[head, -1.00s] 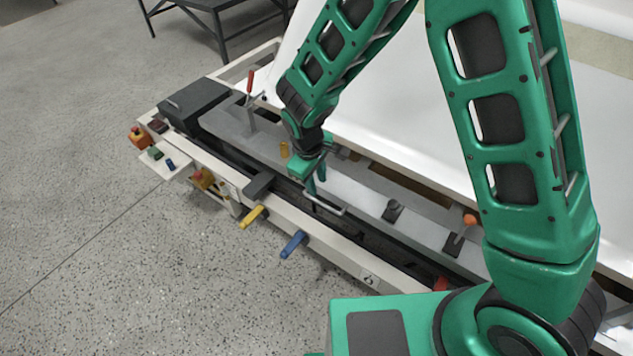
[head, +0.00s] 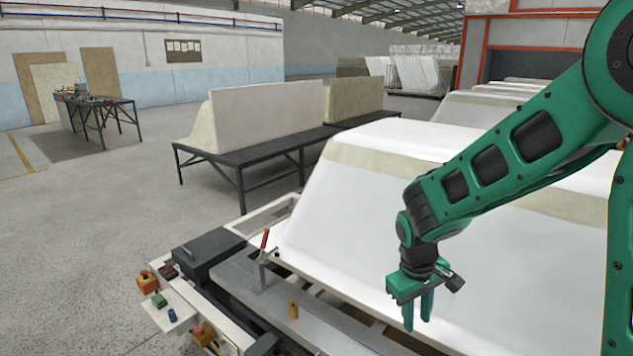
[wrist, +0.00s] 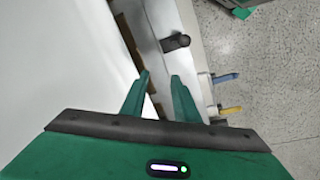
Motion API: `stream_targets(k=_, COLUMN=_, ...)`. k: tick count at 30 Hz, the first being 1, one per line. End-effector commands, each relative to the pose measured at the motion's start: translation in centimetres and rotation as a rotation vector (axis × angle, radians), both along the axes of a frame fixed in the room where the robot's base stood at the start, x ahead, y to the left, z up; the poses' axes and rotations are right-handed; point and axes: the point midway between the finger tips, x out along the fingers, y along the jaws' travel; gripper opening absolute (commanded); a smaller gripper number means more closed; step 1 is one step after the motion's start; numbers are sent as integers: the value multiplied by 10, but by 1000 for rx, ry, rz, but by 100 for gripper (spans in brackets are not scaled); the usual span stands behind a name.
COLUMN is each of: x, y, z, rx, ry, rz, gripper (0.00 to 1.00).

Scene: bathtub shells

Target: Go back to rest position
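My gripper (head: 418,322) hangs with its fingers down in front of the white bathtub shell (head: 470,270), above the machine's right side in the head view. In the wrist view my gripper (wrist: 160,76) shows two green fingers with a gap between them and nothing held. The arm is bent, reaching in from the upper right. The tub shell (wrist: 55,70) also fills the left of the wrist view.
A control box with buttons (head: 160,300) is at left. A blue handle (wrist: 225,77) and yellow handle (wrist: 231,111) stick out. Open floor lies left.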

Motion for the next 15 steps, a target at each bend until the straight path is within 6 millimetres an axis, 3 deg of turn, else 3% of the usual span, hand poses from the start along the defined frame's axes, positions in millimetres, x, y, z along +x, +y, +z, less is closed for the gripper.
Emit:
stream_targets(k=1, x=-7, y=-19, z=12, rx=6, ry=-6, rz=-54, gripper=28)
stream_targets(k=6, x=-40, y=-73, z=43, rx=24, ry=-4, rz=-227, gripper=28)
stream_targets(k=15, x=-117, y=-142, z=83, rx=76, ry=-2, rz=-524, gripper=28)
